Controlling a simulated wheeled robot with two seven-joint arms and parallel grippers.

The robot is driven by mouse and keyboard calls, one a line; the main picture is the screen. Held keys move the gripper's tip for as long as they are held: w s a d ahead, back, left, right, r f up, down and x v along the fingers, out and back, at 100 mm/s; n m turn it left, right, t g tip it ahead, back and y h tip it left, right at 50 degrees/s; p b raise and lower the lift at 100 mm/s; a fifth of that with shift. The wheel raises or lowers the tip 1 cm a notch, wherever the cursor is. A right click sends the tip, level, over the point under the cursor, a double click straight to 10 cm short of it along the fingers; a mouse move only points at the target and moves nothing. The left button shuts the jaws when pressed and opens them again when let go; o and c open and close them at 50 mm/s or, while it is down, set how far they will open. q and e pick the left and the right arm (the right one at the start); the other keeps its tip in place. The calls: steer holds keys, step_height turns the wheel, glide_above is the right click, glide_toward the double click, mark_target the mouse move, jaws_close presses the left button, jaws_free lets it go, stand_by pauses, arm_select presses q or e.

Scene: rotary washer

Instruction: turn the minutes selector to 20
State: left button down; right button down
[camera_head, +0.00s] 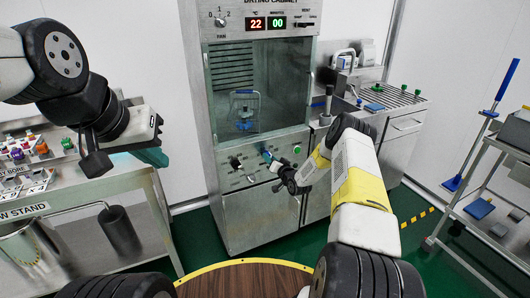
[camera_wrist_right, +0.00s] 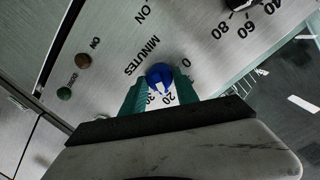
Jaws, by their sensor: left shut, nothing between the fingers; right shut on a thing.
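The minutes selector is a blue knob (camera_wrist_right: 160,75) on the grey panel, beside the printed word MINUTES and a scale with 0, 20 and 30. My right gripper (camera_wrist_right: 161,92) is shut on it, with green fingers on both sides of the knob. In the head view the knob (camera_head: 267,155) sits low on the drying cabinet's front, at the tip of my right gripper (camera_head: 273,163). I cannot tell exactly which number the knob points at. My left gripper (camera_head: 152,156) is shut and empty over the stand at the left.
The drying cabinet's display (camera_head: 266,23) reads 22 and 00. A black knob (camera_head: 235,162) and a green button (camera_head: 297,149) flank the selector. A stand (camera_head: 90,200) with coloured items is at the left, a sink counter at the right.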

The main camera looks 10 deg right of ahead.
steer(key=c, duration=0.9)
jaws_free()
steer(key=shift+v, duration=3.9)
steer(key=shift+f, duration=0.1)
